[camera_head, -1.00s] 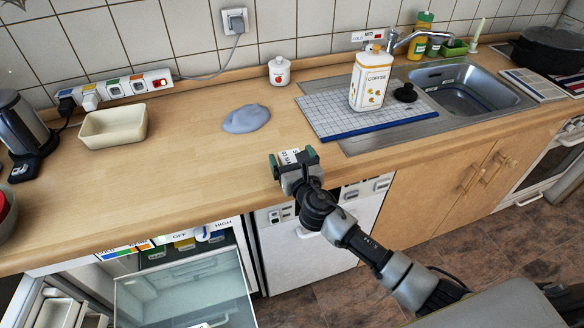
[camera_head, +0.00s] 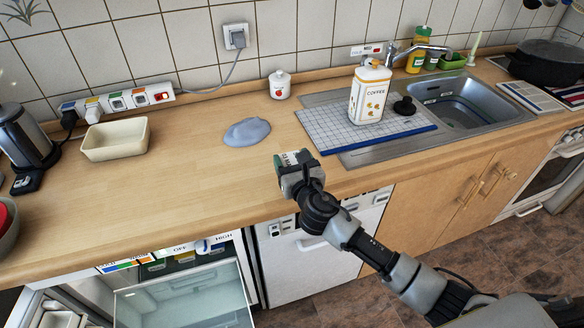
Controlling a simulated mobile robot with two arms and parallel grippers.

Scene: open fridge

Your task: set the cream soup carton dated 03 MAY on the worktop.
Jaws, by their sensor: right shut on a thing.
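My right gripper (camera_head: 292,164) is over the front part of the wooden worktop (camera_head: 190,190), left of the sink. It is shut on a small carton (camera_head: 291,158), of which only the pale, printed top shows between the fingers. The print is too small to read, so I cannot tell its date. The gripper hides the rest of the carton, and I cannot tell whether it touches the worktop. My left gripper is not in view.
A grey-blue cloth (camera_head: 247,131) lies behind the gripper. A cream dish (camera_head: 115,139) and kettle (camera_head: 25,140) stand at left. A coffee canister (camera_head: 370,92) stands on the gridded mat (camera_head: 330,131) at right. Below, the fridge (camera_head: 185,298) is open. The worktop left of the gripper is clear.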

